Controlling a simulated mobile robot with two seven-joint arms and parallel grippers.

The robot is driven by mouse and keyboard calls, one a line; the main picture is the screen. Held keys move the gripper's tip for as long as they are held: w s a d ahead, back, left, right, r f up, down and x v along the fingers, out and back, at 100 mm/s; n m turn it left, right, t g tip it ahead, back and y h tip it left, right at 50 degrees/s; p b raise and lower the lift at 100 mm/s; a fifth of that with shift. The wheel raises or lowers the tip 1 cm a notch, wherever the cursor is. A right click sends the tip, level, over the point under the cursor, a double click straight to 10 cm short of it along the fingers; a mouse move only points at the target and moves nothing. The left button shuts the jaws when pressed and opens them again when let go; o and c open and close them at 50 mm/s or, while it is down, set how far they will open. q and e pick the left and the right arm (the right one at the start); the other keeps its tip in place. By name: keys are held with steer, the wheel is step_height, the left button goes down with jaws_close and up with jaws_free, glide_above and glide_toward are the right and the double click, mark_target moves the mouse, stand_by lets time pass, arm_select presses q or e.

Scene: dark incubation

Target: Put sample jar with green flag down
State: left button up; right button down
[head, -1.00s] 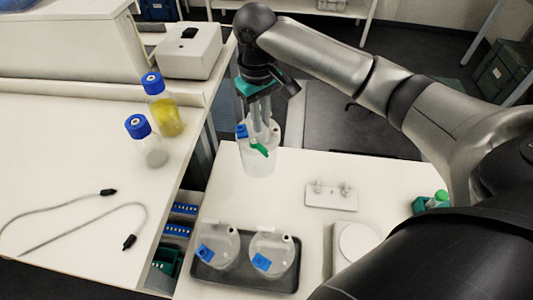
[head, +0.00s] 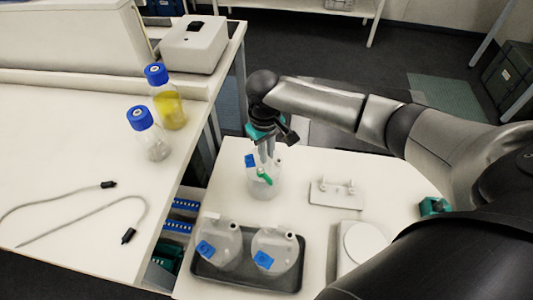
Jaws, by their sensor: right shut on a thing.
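The sample jar with the green flag (head: 264,186) is a clear jar with a blue label and a green flag on top. It is upright at the back left of the white table, behind the tray. I cannot tell whether its base touches the table. My right gripper (head: 266,160) comes down from above and is shut on the jar's top, its fingers partly hiding it. My left gripper is out of view.
A dark tray (head: 237,277) holds two clear jars with blue labels (head: 219,245) (head: 273,250). A white two-post stand (head: 337,193) and a round-topped white device (head: 363,241) stand to the right.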

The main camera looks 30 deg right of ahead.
steer(key=shift+w+f, duration=0.15)
steer(key=c, duration=0.9)
jaws_free()
steer(key=shift+f, duration=0.1)
step_height(320, 180, up, 12)
steer(key=p, duration=0.2)
steer(key=shift+a+r, duration=0.2)
steer(key=shift+a, duration=0.05)
